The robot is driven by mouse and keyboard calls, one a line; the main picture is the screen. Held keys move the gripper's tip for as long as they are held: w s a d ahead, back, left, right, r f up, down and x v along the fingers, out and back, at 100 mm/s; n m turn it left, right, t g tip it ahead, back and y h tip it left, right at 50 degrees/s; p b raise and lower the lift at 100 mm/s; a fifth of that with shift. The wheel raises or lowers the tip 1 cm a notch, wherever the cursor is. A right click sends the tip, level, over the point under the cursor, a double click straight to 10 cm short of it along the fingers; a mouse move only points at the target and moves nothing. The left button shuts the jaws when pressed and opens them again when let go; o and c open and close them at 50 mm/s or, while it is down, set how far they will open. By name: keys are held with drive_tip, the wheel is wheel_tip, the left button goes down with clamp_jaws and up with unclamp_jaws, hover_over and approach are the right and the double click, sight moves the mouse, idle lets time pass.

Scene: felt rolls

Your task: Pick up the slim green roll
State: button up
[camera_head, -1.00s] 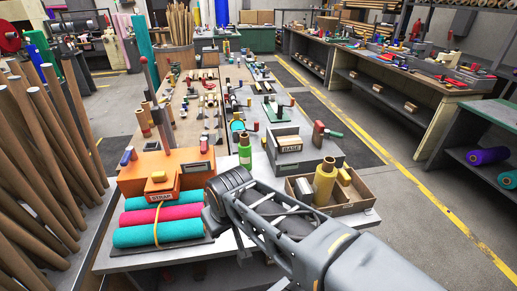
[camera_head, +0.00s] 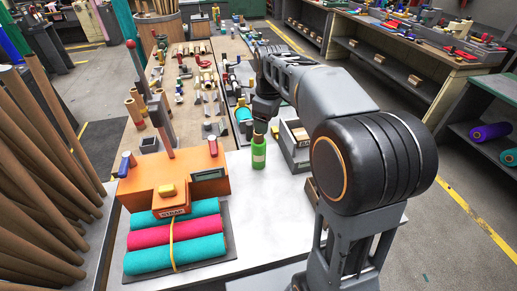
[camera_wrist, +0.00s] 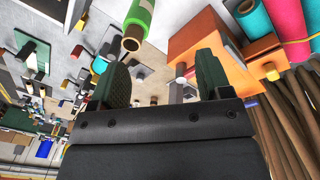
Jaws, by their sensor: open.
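The slim green roll (camera_head: 258,153) stands upright on the white table top, with a brown core end showing at its top. In the wrist view the green roll (camera_wrist: 141,17) shows at the top edge, core end toward me, beyond the gap between my fingers and nearer the left finger. My gripper (camera_wrist: 162,75) is open with nothing between its fingers. In the head view my gripper (camera_head: 265,107) is above and behind the roll, apart from it; its fingers are hard to make out there.
An orange block (camera_head: 172,178) stands left of the roll, with teal and pink rolls (camera_head: 177,234) strapped in front of it. A grey box (camera_head: 296,143) stands close on the right. Tools crowd the table behind. White table in front of the roll is clear.

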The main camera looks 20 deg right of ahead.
sight(259, 135)
drive_tip(key=w+n+g+p, duration=0.1)
drive_tip(key=w+n+p, duration=0.1)
drive_tip(key=w+n, duration=0.6)
drive_tip(key=shift+m, duration=0.7)
drive_tip(key=w+f, duration=0.1)
drive_tip(key=f, duration=0.2)
drive_tip(key=w+f, duration=0.1)
drive_tip(key=f, duration=0.5)
drive_tip(key=shift+w+d+f, duration=0.25)
drive_tip(key=shift+w+f, duration=0.05)
drive_tip(key=shift+w, duration=0.1)
drive_tip(key=shift+s+a+f+p, duration=0.1)
drive_tip(key=shift+f+p, duration=0.15)
drive_tip(key=shift+f, duration=1.15)
drive_tip(key=shift+s+f+p, duration=0.1)
drive_tip(key=shift+f+p, duration=0.15)
drive_tip(key=shift+f, duration=1.1)
drive_tip(key=shift+w, duration=0.1)
drive_tip(key=c, duration=1.2)
